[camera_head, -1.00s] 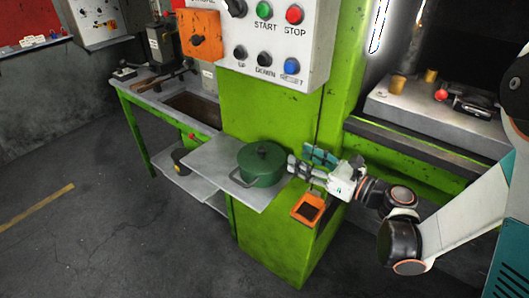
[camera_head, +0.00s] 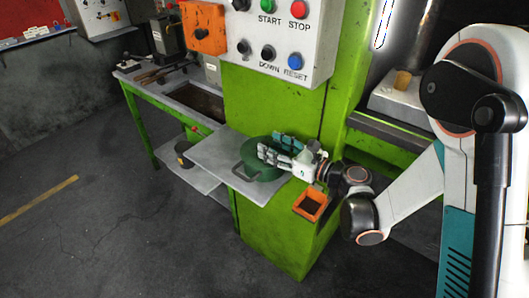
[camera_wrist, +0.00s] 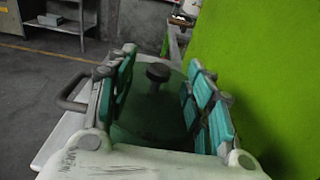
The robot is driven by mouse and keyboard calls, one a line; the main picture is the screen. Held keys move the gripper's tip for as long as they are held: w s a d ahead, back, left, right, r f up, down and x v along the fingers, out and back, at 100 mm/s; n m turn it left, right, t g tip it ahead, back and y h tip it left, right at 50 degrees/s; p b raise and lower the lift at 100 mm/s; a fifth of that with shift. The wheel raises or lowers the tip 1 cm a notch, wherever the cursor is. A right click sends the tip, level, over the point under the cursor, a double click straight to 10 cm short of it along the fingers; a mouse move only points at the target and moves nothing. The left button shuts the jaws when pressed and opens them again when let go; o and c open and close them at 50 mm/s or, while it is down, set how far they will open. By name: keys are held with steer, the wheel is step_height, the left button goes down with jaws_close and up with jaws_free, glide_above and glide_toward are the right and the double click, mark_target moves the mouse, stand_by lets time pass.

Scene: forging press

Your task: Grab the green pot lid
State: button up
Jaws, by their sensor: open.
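The green pot (camera_head: 250,185) with its green lid (camera_wrist: 148,112) stands on a grey shelf on the side of the green press. In the head view my gripper (camera_head: 272,150) is over the lid and hides much of it. In the wrist view my gripper (camera_wrist: 158,92) is open, with one finger on each side of the lid's dark round knob (camera_wrist: 158,73). The knob stands between the fingers, and I see no finger touching it. A pot handle (camera_wrist: 72,92) sticks out to the left.
The shelf (camera_head: 212,152) has bare room left of the pot. A green press wall (camera_wrist: 265,70) is close on the right. An orange box (camera_head: 310,204) is fixed below my wrist. A control panel (camera_head: 280,38) hangs above. A green workbench (camera_head: 165,110) stands behind left.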

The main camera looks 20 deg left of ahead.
mark_target(264, 142)
steer(key=x, duration=0.3)
steer(key=shift+a+f+b, duration=0.15)
steer(key=shift+a+b, duration=0.1)
steer(key=shift+b, duration=0.15)
jaws_close()
